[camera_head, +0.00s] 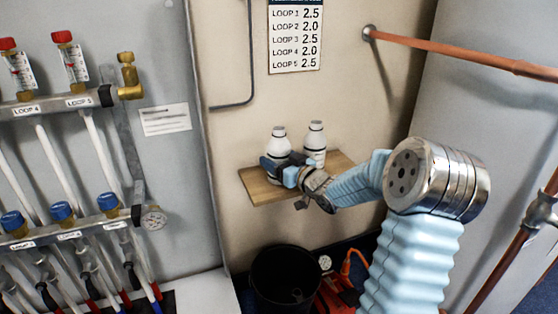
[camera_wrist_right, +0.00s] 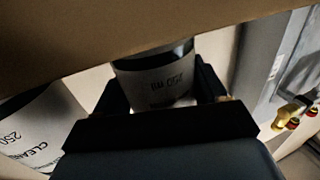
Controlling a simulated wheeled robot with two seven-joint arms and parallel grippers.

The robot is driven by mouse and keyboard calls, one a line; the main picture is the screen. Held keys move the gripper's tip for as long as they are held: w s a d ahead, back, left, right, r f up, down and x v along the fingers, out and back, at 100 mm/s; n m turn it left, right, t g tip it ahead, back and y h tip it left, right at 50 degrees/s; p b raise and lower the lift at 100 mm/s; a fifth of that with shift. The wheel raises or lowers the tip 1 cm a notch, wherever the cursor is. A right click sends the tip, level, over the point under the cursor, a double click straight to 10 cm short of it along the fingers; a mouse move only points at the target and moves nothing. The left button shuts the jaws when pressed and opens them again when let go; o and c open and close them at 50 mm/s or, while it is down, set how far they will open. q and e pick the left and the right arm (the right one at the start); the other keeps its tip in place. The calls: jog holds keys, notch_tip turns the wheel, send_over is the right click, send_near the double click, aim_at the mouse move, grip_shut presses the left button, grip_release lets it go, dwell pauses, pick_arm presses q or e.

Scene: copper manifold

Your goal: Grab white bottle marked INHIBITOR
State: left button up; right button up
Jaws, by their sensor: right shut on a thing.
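Two white bottles with dark bands stand at a small wooden shelf (camera_head: 262,190) on the beige wall. My right gripper (camera_head: 281,166) reaches in from the right and is shut on the left bottle (camera_head: 279,137), around its lower body. In the right wrist view, this bottle (camera_wrist_right: 155,80) sits between the dark fingers; its label appears upside down and is too small to read surely. The right bottle (camera_head: 316,141) stands just beside it, and its label in the right wrist view (camera_wrist_right: 40,135) begins with CLEAN. Whether the held bottle is off the shelf is unclear. My left gripper is out of view.
A black bucket (camera_head: 284,281) and a red item (camera_head: 335,294) are on the floor below the shelf. The manifold (camera_head: 62,105) with valves stands at the left. A copper pipe (camera_head: 450,52) crosses the upper right.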

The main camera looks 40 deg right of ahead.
jog(key=shift+r, duration=0.15)
jog(key=shift+r, duration=0.75)
jog(key=s+d+r+p, duration=0.3)
jog(key=s+d+r, duration=0.2)
jog(key=s+r, duration=0.6)
jog(key=shift+s, duration=0.95)
jog(key=shift+s+r, duration=0.1)
jog(key=shift+d, duration=0.1)
